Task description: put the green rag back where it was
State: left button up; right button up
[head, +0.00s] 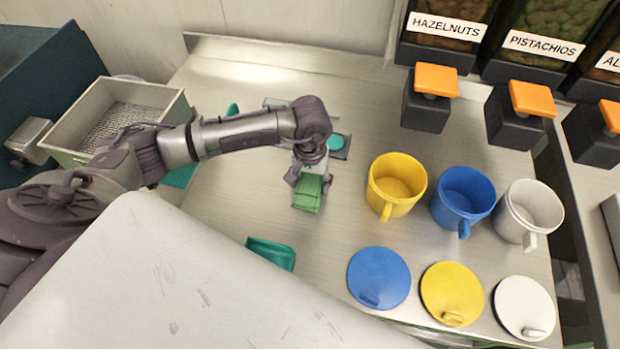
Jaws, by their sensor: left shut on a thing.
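The green rag (308,194) is a folded bundle below my left gripper (309,178), near the middle of the steel counter (225,215). My left gripper is shut on the rag from above, and its wrist hides the rag's upper end. I cannot tell whether the rag touches the counter. My right gripper does not show.
Yellow (396,184), blue (463,200) and white (528,212) mugs stand right of the rag. Blue (379,278), yellow (451,293) and white (524,307) lids lie in front. A teal scoop-like piece (271,253) lies below. Nut dispensers (430,96) stand at the back right.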

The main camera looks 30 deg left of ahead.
aim_at(310, 183)
pick_arm(q)
jog(key=shift+f, duration=0.2)
jog(key=o, duration=1)
jog(key=shift+o, duration=0.5)
jog(key=shift+r, duration=0.1)
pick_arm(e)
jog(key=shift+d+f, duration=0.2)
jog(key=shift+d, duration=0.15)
pick_arm(q)
jog(key=shift+r, duration=0.15)
notch_tip(310, 183, up, 12)
jog(key=b, duration=0.3)
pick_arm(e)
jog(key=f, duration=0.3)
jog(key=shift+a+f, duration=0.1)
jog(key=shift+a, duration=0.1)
